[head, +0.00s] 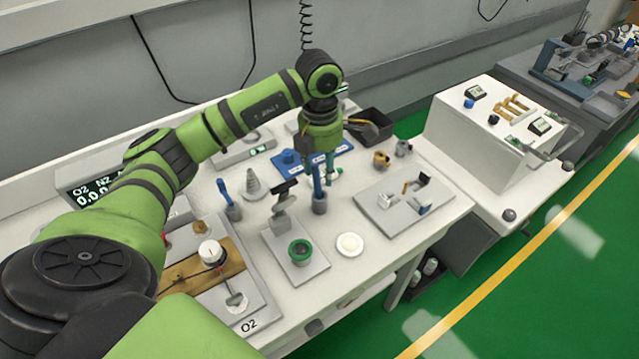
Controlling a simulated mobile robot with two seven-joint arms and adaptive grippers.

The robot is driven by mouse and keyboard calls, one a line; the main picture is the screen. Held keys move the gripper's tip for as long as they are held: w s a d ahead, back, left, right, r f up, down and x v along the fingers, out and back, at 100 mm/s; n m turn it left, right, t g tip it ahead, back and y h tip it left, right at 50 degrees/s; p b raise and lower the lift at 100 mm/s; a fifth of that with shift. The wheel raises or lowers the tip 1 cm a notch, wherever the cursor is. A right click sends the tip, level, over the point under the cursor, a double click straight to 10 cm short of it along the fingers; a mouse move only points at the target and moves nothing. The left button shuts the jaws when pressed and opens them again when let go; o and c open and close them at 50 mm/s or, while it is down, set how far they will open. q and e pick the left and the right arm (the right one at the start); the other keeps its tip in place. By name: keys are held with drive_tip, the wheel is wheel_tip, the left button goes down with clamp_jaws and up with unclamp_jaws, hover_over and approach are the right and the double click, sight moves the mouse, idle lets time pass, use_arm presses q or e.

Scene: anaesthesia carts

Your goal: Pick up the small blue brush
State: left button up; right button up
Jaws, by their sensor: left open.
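Two blue brush-like tools stand upright in small grey cups on the white cart top. One blue handle (223,189) is left of centre in its grey cup (233,212). The other blue handle (317,183) is near the middle, in a grey cup (319,206). I cannot tell from their size which is the small brush. My left gripper (325,172) points down and is open at the top of the middle handle. Whether the handle is between the fingers or in front of them is unclear. My right gripper is not in view.
A stand with a green ring (299,251) and a white round dish (350,244) are in front. A grey plate with fittings (405,203) lies right. A blue mat (292,170) and black bin (372,127) lie behind. A metal cone (252,184) stands left.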

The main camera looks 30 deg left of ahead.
sight(319, 188)
use_arm(q)
drive_tip(key=shift+s+a+r+y, duration=0.1)
drive_tip(key=shift+a+y, duration=0.2)
drive_tip(key=shift+a, duration=0.15)
drive_tip(key=shift+s+f+p, duration=0.1)
drive_tip(key=shift+f+p, duration=0.15)
drive_tip(key=shift+p, duration=0.1)
drive_tip(key=f+p, duration=0.2)
drive_tip(key=f, duration=0.1)
drive_tip(key=f+p, duration=0.1)
drive_tip(key=f, duration=0.1)
drive_tip(key=shift+w+d+f, duration=0.1)
drive_tip(key=shift+w+f, duration=0.15)
drive_tip(key=shift+f, duration=0.4)
drive_tip(key=c, duration=0.9)
drive_tip(key=o, duration=0.9)
drive_tip(key=shift+r, duration=0.1)
